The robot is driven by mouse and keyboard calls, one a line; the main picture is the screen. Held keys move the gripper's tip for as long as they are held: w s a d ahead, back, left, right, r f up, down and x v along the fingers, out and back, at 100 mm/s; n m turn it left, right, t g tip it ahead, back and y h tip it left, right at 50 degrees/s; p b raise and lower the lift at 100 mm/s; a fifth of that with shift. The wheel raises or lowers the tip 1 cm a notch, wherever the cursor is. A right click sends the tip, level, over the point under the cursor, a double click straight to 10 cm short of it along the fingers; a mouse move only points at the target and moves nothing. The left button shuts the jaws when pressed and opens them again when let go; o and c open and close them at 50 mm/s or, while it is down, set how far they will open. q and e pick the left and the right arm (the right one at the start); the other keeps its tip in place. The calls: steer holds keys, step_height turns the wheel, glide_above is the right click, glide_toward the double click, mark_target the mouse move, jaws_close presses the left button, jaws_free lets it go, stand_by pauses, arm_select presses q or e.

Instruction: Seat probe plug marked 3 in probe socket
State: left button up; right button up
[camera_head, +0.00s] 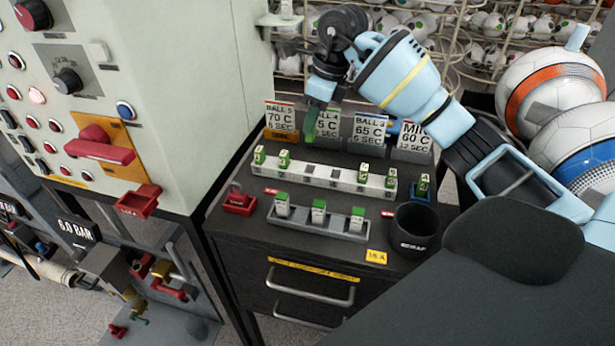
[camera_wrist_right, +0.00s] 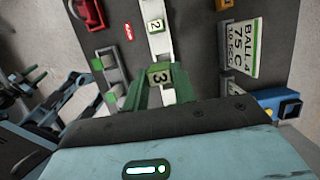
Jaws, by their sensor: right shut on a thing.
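My right gripper (camera_head: 310,126) hangs above the back of the black cabinet top, behind the white numbered strip. In the right wrist view its green fingers (camera_wrist_right: 163,92) are shut on a plug marked 3 (camera_wrist_right: 160,75), a small white and green block. The white strip (camera_head: 325,173) carries several green-topped plugs, two at its left end and others at its right, with bare holes between. I cannot tell which part is the probe socket. My left gripper is out of view.
A grey rack (camera_head: 335,229) with three green-topped plugs stands in front of the strip. A black cup (camera_head: 414,230) is at the right, a red holder (camera_head: 239,202) at the left. Setting cards (camera_head: 368,130) stand behind. A pale control panel (camera_head: 200,90) rises at left.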

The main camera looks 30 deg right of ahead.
steer(key=shift+f, duration=5)
steer(key=shift+f, duration=0.2)
steer(key=o, duration=1)
steer(key=shift+r, duration=0.1)
